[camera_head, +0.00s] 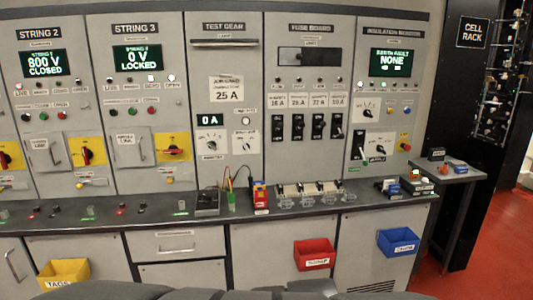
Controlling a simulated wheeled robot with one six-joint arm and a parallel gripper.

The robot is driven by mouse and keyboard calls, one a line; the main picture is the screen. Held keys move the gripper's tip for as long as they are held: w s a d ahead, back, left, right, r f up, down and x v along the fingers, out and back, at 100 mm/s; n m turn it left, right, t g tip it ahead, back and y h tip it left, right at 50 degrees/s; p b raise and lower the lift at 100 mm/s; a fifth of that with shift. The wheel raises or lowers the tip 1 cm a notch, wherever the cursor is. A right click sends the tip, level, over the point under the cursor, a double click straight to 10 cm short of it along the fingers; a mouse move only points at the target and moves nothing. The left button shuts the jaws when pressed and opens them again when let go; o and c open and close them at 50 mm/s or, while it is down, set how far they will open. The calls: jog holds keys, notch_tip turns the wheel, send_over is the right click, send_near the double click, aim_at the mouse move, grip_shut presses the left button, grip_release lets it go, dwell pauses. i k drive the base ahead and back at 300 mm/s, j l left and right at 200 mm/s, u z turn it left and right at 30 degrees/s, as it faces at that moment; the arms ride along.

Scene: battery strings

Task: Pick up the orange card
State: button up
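I cannot pick out an orange card with certainty. A small upright red, yellow and blue item (260,196) stands on the grey bench top, below the fuse board; it is too small to tell whether a card is part of it. A small orange-red spot (415,172) shows among dark items at the right end of the bench. My gripper is not in view.
The long bench (330,205) runs below the panels. A black box (207,203) with leads and a row of clear-based fuse holders (310,189) stand on it. Yellow (64,273), red (313,253) and blue (398,241) bins hang in front. Red floor (490,240) is open at right.

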aim_at(415, 174)
jog(key=z, duration=1.15)
